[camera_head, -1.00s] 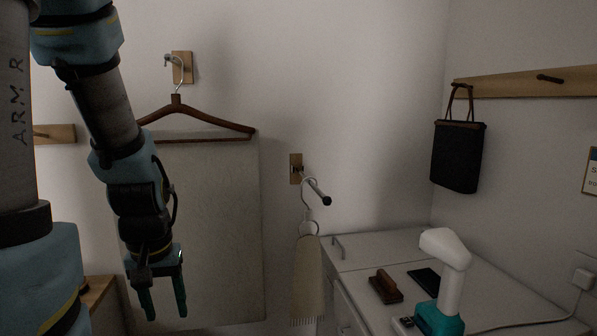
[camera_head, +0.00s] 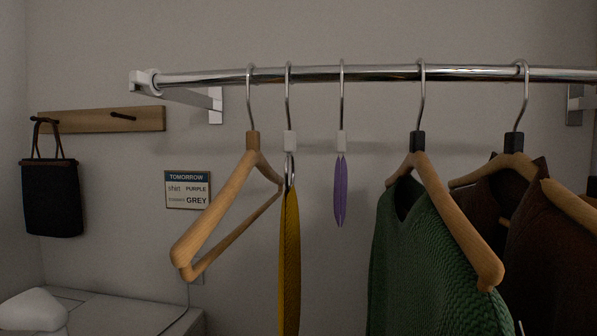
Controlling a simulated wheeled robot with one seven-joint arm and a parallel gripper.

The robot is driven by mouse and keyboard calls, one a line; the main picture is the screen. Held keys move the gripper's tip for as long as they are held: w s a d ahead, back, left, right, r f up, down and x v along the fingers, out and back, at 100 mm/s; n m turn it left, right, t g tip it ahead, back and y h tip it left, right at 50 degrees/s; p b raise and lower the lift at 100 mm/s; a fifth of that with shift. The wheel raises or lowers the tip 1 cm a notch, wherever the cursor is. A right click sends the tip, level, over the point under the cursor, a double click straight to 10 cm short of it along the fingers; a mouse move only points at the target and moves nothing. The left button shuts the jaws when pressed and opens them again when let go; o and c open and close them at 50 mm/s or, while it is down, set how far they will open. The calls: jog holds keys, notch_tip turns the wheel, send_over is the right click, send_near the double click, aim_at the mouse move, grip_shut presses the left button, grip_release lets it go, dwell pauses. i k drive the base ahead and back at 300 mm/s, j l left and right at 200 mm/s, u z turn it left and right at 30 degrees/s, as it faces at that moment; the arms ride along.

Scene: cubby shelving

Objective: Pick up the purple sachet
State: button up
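The purple sachet (camera_head: 340,190) hangs from a chrome rail (camera_head: 385,72) on a thin metal hook with a white block above it. It is slim and seen nearly edge-on, near the middle of the view. It hangs between a yellow cloth (camera_head: 289,260) on the left and a green knit garment (camera_head: 425,255) on a wooden hanger on the right, apart from both. My gripper is not in this view.
An empty wooden hanger (camera_head: 215,215) hangs at the rail's left, angled toward me. Dark brown garments (camera_head: 530,250) hang at the right. A sign (camera_head: 188,190), a black bag (camera_head: 52,198) on a peg board (camera_head: 95,120), and a white cabinet top (camera_head: 120,315) are at left.

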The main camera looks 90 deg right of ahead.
aim_at(341, 179)
jog(key=j+z, duration=0.1)
jog(key=z, duration=1.4)
